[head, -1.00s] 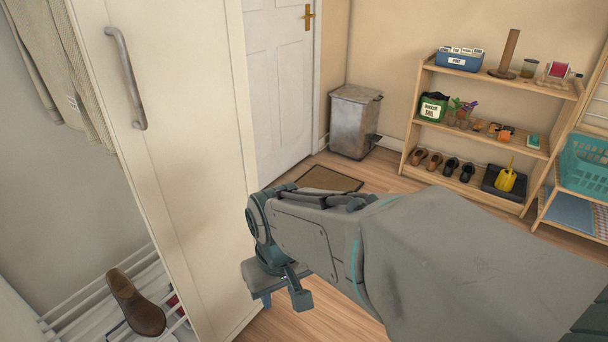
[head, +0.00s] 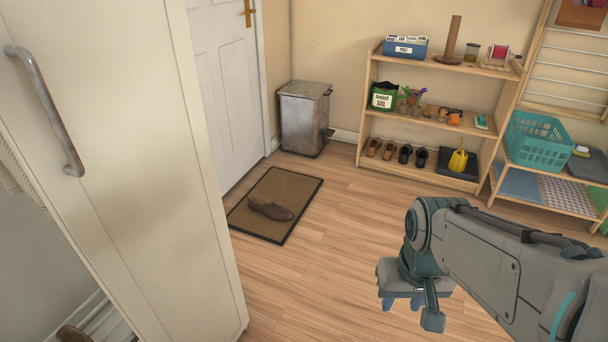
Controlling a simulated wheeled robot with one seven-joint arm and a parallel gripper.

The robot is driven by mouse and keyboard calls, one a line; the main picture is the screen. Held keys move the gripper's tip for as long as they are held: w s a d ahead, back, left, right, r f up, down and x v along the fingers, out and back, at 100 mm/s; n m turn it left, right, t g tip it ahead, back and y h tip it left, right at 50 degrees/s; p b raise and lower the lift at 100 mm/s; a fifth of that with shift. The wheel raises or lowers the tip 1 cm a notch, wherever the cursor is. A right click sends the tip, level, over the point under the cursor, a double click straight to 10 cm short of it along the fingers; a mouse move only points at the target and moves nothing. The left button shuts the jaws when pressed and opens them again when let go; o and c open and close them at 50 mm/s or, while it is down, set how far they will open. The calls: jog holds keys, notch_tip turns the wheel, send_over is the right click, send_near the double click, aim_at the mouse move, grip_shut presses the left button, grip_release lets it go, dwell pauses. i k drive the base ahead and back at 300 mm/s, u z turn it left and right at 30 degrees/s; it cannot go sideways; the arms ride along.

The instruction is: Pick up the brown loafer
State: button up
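A brown loafer (head: 270,209) lies on the doormat (head: 292,228), in front of the white door. Part of another brown shoe (head: 73,334) shows at the bottom left, inside the wardrobe on a rack; most of it is cut off by the frame. My gripper (head: 403,302) is at the lower right, pointing down over the wood floor. Its two blue fingertips show apart with nothing seen between them. It is well to the right of the mat and touches neither shoe.
The open wardrobe door (head: 130,150) fills the left. A metal bin (head: 305,118) stands by the wall. A wooden shelf (head: 367,98) holds small shoes and garden items; a teal basket (head: 540,140) is on the right. Floor between mat and gripper is clear.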

aim_at(256, 203)
jog(key=i, duration=1.15)
jog(key=u, duration=0.45)
jog(key=k, duration=0.5)
jog(key=z, duration=0.3)
jog(key=i, duration=0.4)
jog(key=u, duration=0.7)
jog(key=i, duration=1.8)
jog(key=z, duration=0.4)
